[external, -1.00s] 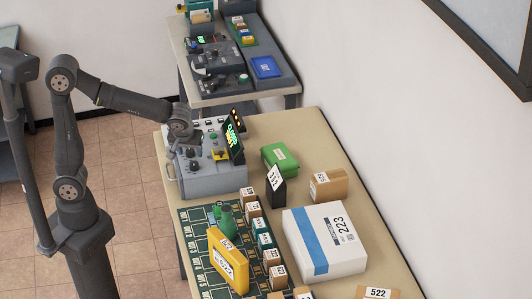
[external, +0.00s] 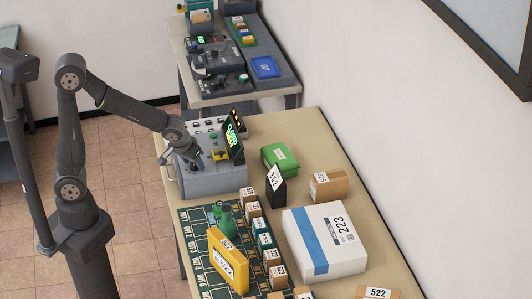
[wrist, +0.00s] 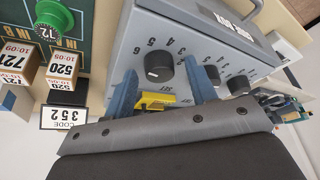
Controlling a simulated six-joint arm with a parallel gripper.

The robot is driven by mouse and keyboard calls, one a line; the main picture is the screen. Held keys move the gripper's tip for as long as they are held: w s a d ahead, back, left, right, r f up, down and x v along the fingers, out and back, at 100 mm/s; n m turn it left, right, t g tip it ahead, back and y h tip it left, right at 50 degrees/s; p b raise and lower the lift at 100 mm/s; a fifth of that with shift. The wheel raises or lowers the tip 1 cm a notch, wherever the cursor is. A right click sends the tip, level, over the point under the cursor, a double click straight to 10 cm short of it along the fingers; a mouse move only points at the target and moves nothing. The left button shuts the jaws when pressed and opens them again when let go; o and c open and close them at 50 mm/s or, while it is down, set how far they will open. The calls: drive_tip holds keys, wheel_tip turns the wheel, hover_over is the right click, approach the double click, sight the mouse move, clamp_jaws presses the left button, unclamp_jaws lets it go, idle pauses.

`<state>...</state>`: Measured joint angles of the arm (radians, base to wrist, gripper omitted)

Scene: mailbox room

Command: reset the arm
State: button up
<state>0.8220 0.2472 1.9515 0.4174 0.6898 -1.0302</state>
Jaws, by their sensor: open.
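My gripper (external: 191,158) hangs over the left part of the grey control console (external: 220,183) on the near table. In the wrist view my gripper (wrist: 161,86) is open, its two blue-grey fingers apart and empty. A black numbered dial (wrist: 159,67) shows between the fingers, and a yellow part (wrist: 156,100) marked SET shows just nearer; I cannot tell if a finger touches the console. The console's tilted screen (external: 235,142) shows green and yellow text. My gripper hides part of the console's panel in the external view.
A green dark-marked mat (external: 199,235) carries a green bottle-like stamp (external: 226,220), a yellow parcel (external: 228,262) and several small boxes. A white parcel (external: 345,250), a green parcel (external: 279,158) and a code card (external: 275,184) stand to the right. A second table is behind.

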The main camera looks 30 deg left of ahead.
drive_tip(key=shift+a+m+g+h, duration=0.1)
drive_tip(key=shift+m+g+h, duration=0.3)
drive_tip(key=shift+m, duration=1.05)
drive_tip(key=shift+a+m+g+h, duration=0.1)
drive_tip(key=shift+m+h, duration=0.5)
drive_tip(key=shift+m, duration=0.85)
drive_tip(key=shift+w+a+m+g+h, duration=0.1)
drive_tip(key=shift+m+g+h, duration=0.25)
drive_tip(key=shift+m, duration=0.85)
drive_tip(key=shift+w+m+g+h, duration=0.1)
drive_tip(key=shift+m+g+h, duration=0.2)
drive_tip(key=shift+m, duration=0.9)
drive_tip(key=shift+m, duration=0.3)
drive_tip(key=o, duration=1.1)
drive_tip(key=shift+c, duration=0.2)
drive_tip(key=w+d+r+m+g+y, duration=0.1)
drive_tip(key=w+d+r+m+y, duration=0.1)
drive_tip(key=w+r+m, duration=0.45)
drive_tip(key=w+d+r+m+g+y, duration=0.1)
drive_tip(key=w+d+r+m+y, duration=0.15)
drive_tip(key=r+m, duration=0.7)
wheel_tip(320, 180, down, 8)
drive_tip(key=n, duration=0.1)
drive_tip(key=shift+w+h, duration=0.4)
drive_tip(key=shift+w, duration=0.05)
